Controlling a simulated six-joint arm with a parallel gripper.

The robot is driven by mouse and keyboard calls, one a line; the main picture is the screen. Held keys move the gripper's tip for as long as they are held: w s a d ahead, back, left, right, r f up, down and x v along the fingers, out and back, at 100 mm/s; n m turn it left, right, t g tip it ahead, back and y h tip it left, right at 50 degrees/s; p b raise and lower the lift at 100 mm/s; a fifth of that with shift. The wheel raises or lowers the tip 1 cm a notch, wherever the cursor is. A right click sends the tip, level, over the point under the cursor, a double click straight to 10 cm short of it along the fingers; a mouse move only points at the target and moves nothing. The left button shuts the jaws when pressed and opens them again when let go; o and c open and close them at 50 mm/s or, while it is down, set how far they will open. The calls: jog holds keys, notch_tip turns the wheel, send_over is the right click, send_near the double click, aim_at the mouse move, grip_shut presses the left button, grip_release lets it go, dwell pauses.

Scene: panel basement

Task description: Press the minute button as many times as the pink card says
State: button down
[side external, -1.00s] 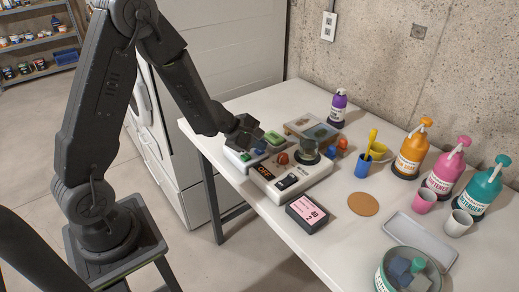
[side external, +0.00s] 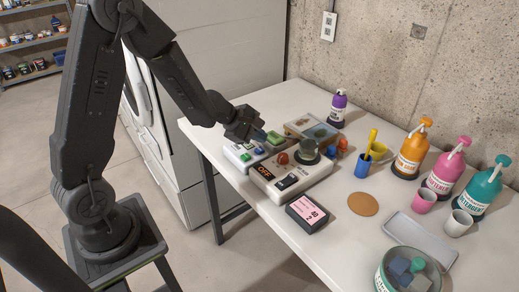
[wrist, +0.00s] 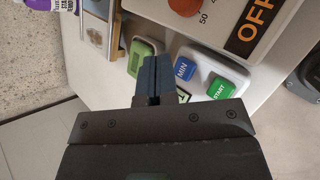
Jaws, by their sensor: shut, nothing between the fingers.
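A small white box holds a blue MIN button (wrist: 186,68) and a green START button (wrist: 221,87); in the side view the MIN button (side external: 259,150) sits beside the START button (side external: 246,156). The pink card (side external: 308,209) lies on a dark block at the table's front edge; its print is too small to read surely. My gripper (side external: 261,135) is shut and empty, its fingertips above the box area and apart from the buttons. In the wrist view, the blue-grey fingers (wrist: 153,72) lie left of the MIN button and partly cover a separate green pad (wrist: 144,52).
A white control unit (side external: 292,178) with an OFF label, red knob and black switch stands beside the box. Bare table lies around the disc.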

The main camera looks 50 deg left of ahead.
aim_at(259, 150)
jog(key=shift+r, duration=1.95)
jog(key=shift+r, duration=0.1)
dwell(1.0)
notch_tip(259, 150, up, 4)
jog(key=shift+f, duration=0.2)
jog(key=shift+f, duration=4.45)
jog(key=shift+f, duration=0.4)
